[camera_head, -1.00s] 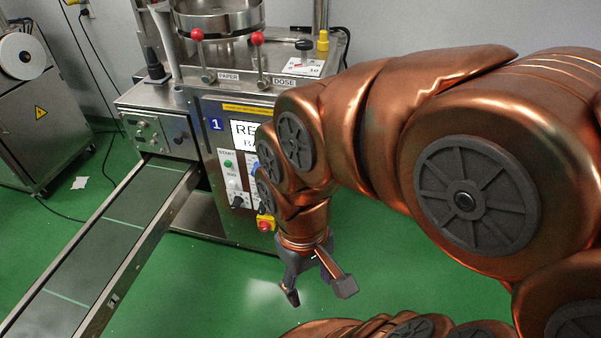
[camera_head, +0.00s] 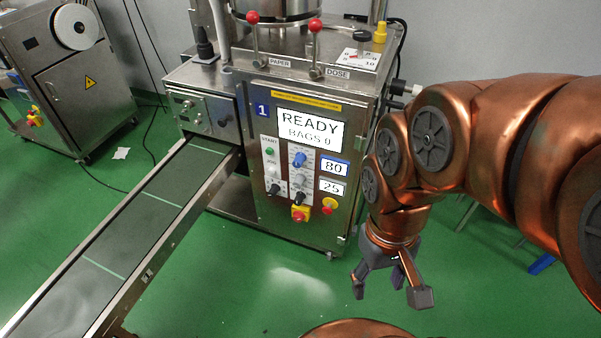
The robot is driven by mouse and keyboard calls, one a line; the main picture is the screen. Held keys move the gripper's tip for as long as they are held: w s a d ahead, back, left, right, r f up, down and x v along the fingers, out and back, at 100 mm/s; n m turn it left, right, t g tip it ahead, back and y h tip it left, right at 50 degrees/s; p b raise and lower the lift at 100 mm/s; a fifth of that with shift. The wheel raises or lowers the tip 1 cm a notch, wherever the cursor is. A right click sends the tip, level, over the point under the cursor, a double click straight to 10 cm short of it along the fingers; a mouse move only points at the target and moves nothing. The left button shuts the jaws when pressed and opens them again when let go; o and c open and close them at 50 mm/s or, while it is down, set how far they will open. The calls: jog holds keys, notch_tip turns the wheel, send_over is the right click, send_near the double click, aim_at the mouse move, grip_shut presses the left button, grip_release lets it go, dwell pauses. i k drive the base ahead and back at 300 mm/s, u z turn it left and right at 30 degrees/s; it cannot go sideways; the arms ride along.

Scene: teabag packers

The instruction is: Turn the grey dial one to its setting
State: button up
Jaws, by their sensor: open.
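The machine marked 1 (camera_head: 262,110) has a steel front panel facing me. On it a small grey dial (camera_head: 300,179) sits in a column, below a blue knob (camera_head: 299,159) and above a black knob (camera_head: 298,198). Its pointer setting is too small to read. The displays beside the column show 80 (camera_head: 334,167) and 25 (camera_head: 331,187). My gripper (camera_head: 389,292) is open and empty, pointing down over the green floor, to the right of and in front of the panel, apart from the dial.
A conveyor (camera_head: 130,230) runs out at the left. Levers with red balls (camera_head: 315,26) stand on top. Floor before the panel is clear.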

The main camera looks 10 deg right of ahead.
aim_at(300, 178)
jog(key=u, duration=0.6)
jog(key=k, duration=0.75)
jog(key=u, duration=0.9)
jog(key=k, duration=0.55)
jog(key=z, duration=0.1)
jog(key=i, duration=0.9)
jog(key=u, duration=0.4)
